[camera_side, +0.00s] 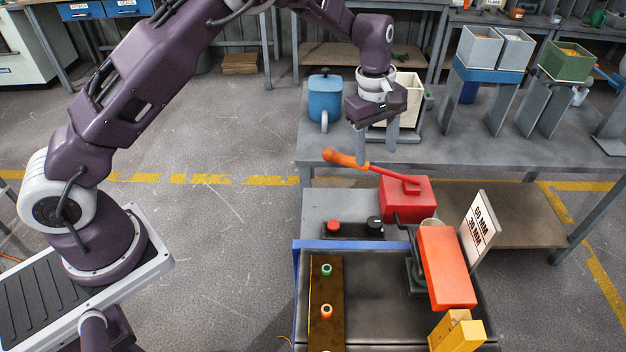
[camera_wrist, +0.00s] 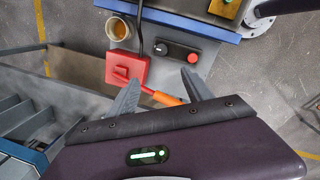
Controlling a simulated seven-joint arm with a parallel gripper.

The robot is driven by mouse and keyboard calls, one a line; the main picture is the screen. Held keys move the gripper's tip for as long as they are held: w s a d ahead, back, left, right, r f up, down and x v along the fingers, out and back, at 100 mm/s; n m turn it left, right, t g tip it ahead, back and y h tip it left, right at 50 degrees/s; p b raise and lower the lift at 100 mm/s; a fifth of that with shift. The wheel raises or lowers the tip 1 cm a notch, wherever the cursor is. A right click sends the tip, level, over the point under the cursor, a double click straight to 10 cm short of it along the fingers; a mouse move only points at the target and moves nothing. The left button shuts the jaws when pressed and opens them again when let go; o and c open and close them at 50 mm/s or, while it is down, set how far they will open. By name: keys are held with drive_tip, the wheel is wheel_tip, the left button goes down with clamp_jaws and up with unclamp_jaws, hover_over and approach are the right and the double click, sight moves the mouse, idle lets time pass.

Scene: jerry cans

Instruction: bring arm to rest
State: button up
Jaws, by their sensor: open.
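My gripper (camera_side: 377,152) hangs pointing down at the near edge of the grey bench in the side view. It is open, with nothing gripped between its fingers. In the wrist view its two fingers (camera_wrist: 160,80) stand apart. A red box (camera_side: 407,206) with a lever stands below and to the right of it. The lever's orange handle (camera_side: 345,158) slants up to the left, near the fingertips in the side view. In the wrist view the handle (camera_wrist: 166,98) shows between the fingers; the height gap is unclear.
A control box with a red button (camera_side: 334,227) and black knob sits left of the red box. A red-orange block (camera_side: 446,268), a white sign (camera_side: 481,228) and yellow blocks (camera_side: 457,333) stand to the right. A blue can (camera_side: 325,97) stands on the grey bench (camera_side: 450,146) behind.

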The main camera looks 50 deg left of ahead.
drive_tip(key=s+a+r+m+t+h, duration=0.1)
drive_tip(key=s+a+r+m, duration=0.15)
drive_tip(key=s+r, duration=0.55)
drive_tip(key=s+a+r+m+t, duration=0.1)
drive_tip(key=s+r+m, duration=0.2)
drive_tip(key=s+r, duration=0.5)
drive_tip(key=s+a+r+m+t+y, duration=0.1)
drive_tip(key=s+m, duration=0.3)
drive_tip(key=s, duration=0.6)
drive_tip(key=s+a+r+m+t+y, duration=0.1)
drive_tip(key=s+a+m, duration=0.1)
drive_tip(key=s+m, duration=0.3)
drive_tip(key=s, duration=0.4)
drive_tip(key=shift+s+a+r+t, duration=0.25)
drive_tip(key=shift+s+r+t, duration=0.05)
drive_tip(key=shift+s, duration=0.1)
